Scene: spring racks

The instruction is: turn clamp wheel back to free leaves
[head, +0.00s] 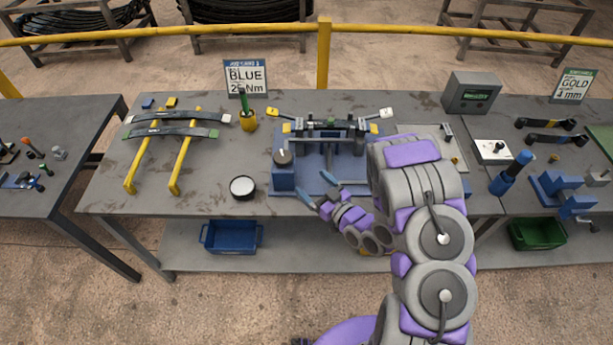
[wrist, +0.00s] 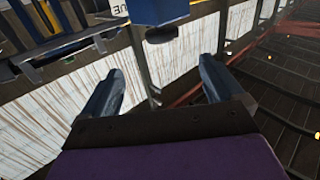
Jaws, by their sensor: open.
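The blue clamp fixture (head: 284,180) stands on the middle table. A round dark knob with a pale mark (head: 283,157), which looks like the clamp wheel, sits on top of its front left block. Dark leaves (head: 325,126) with yellow and white end tags lie across the back of the fixture. My gripper (head: 318,190) is open and empty in front of the fixture, right of and nearer than the knob, apart from it. In the wrist view my open fingers (wrist: 158,85) have nothing between them; a blue block (wrist: 160,8) shows beyond them. My arm hides the fixture's right side.
A yellow rack (head: 182,165) with leaves stands at left, near a green-handled tool in a yellow cup (head: 249,122) and a white-topped round tin (head: 242,187). A grey box (head: 471,93) and blue tools (head: 511,172) are at right. The table's front left is clear.

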